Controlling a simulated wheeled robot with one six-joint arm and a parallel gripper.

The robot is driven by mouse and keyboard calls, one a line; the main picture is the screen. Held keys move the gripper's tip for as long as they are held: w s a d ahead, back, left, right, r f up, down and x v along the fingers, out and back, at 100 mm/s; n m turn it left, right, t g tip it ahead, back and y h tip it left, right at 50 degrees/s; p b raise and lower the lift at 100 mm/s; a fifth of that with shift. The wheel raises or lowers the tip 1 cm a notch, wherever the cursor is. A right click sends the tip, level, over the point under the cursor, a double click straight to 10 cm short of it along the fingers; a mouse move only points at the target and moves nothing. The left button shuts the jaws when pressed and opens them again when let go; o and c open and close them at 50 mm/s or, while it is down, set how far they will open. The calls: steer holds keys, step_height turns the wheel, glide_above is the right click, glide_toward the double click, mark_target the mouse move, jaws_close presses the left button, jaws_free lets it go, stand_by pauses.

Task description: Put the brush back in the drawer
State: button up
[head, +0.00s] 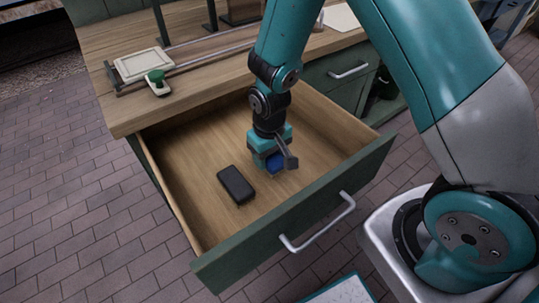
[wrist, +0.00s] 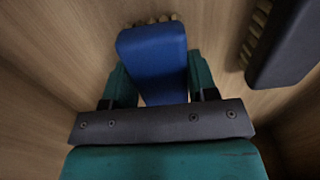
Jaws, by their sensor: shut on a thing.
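My gripper (head: 274,152) reaches down inside the open drawer (head: 290,232). It is shut on a blue brush (wrist: 152,55), which sits between the two teal fingers in the wrist view. Tan bristles show along the brush's far edge. In the head view only a small blue part of the brush (head: 276,163) shows under the gripper. The brush is low, close to the drawer's wooden floor; I cannot tell whether it touches it. The drawer is pulled out, with a green front and a pale bar handle.
A black brush (head: 236,184) lies on the drawer floor left of my gripper; it also shows at upper right in the wrist view (wrist: 288,45). A wooden worktop (head: 200,88) above the drawer holds a pale tray (head: 144,65) and a green-topped item (head: 156,79).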

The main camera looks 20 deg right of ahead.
steer(key=shift+f, duration=0.1)
steer(key=o, duration=1)
steer(key=shift+c, duration=0.2)
step_height(320, 180, up, 12)
steer(key=p, duration=0.2)
steer(key=s+a+r+n+y, duration=0.2)
steer(key=s+r, duration=0.6)
steer(key=s, duration=0.1)
steer(key=s+a+r+n+y, duration=0.2)
steer(key=s+a+r, duration=0.1)
steer(key=s+r, duration=0.5)
steer(key=shift+s+r+n, duration=0.25)
steer(key=shift+s+n, duration=0.15)
steer(key=shift+s, duration=0.3)
